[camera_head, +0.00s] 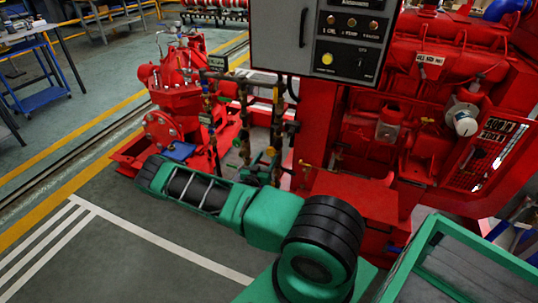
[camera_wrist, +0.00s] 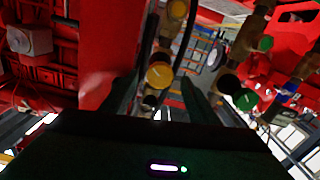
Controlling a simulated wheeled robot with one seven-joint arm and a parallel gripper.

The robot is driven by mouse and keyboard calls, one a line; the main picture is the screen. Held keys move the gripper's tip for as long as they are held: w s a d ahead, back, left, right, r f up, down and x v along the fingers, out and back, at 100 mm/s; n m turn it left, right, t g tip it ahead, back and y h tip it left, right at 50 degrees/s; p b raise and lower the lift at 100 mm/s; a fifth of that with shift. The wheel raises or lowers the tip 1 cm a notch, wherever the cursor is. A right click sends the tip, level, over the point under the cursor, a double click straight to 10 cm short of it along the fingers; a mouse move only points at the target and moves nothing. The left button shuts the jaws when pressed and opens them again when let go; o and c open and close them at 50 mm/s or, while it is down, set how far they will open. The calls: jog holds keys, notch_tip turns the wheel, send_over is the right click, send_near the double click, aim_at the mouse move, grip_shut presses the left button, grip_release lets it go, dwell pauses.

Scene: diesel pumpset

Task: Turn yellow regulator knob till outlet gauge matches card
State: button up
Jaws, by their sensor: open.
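The yellow knob (camera_wrist: 159,75) is a round disc on the pipework, seen in the upper middle of the wrist view. My gripper (camera_wrist: 158,80) is open, with one dark finger on each side of the knob in the picture. I see no clear contact, and the depth between fingers and knob is hard to judge. A pale round face (camera_wrist: 215,57), perhaps a gauge, shows to the right, too small to read. In the head view, a small dark-framed panel (camera_head: 217,63) stands above the brass pipework; I cannot tell whether it is the card. My gripper is not clear there.
Brass pipes with green knobs (camera_wrist: 246,100) lie close right of my fingers. Black hoses run past the yellow knob. Open floor (camera_head: 130,250) lies at front left.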

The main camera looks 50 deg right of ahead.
aim_at(270, 153)
jog(key=shift+x, duration=2.35)
jog(key=c, duration=1)
jog(key=shift+a, duration=0.25)
jog(key=shift+c, duration=0.2)
jog(key=shift+d, duration=0.2)
